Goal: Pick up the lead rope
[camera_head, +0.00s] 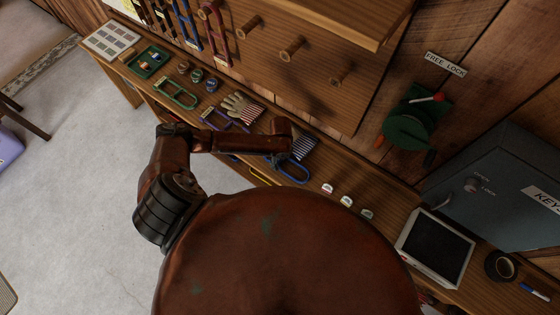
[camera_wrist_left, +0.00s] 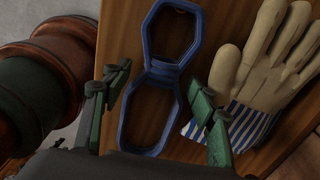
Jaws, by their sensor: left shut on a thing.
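A blue figure-eight loop (camera_wrist_left: 162,73), which looks like the lead rope, lies over the wooden bench. My left gripper's fingers are hidden there. I cannot tell whether the loop touches the bench. My right gripper is not in view.
A glove with a blue-striped cuff (camera_wrist_left: 255,80) lies beside the loop. Green (camera_head: 177,96) and purple (camera_head: 218,121) loops lie farther left on the bench (camera_head: 385,212). A wooden peg unit (camera_head: 310,75) rises behind, and a grey key box (camera_head: 500,185) stands right.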

